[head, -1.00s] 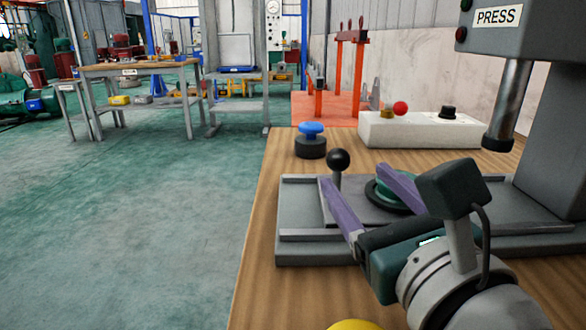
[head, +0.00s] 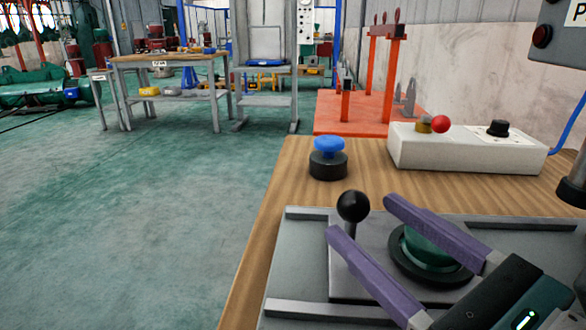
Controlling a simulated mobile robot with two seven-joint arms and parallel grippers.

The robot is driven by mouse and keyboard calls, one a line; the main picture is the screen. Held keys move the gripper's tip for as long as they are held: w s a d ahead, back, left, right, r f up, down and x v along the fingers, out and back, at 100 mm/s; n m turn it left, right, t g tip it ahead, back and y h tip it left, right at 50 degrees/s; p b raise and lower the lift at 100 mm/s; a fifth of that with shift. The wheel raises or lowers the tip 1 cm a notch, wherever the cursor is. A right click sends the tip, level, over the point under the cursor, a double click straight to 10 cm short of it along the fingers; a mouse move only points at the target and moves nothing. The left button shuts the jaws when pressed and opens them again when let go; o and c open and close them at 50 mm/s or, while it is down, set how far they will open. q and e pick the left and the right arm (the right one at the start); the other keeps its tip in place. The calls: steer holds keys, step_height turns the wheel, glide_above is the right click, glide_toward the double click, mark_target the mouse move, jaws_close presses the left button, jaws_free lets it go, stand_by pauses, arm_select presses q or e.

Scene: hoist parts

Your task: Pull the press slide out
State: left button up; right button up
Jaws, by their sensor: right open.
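The press slide (head: 343,284) is a grey plate lying between the rails of the press base (head: 300,225) on the wooden bench. A black ball knob (head: 353,206) stands upright at its left end. A green round part in a dark ring (head: 432,248) sits on the slide. My right gripper (head: 358,217) comes in from the lower right, open. Its two purple fingers are spread with the tips near the knob, one on each side in the picture; I cannot tell whether they touch it. The fingers partly cover the slide and the green part. My left gripper is out of view.
A blue-topped black button (head: 328,158) stands behind the slide. A white control box (head: 465,148) with a red knob is behind on the right. The press column and ram (head: 574,185) are at the right edge. Open floor lies left of the bench.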

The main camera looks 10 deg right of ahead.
steer(key=p+x, duration=0.1)
steer(key=x, duration=0.6)
jaws_close()
stand_by(0.5)
stand_by(0.8)
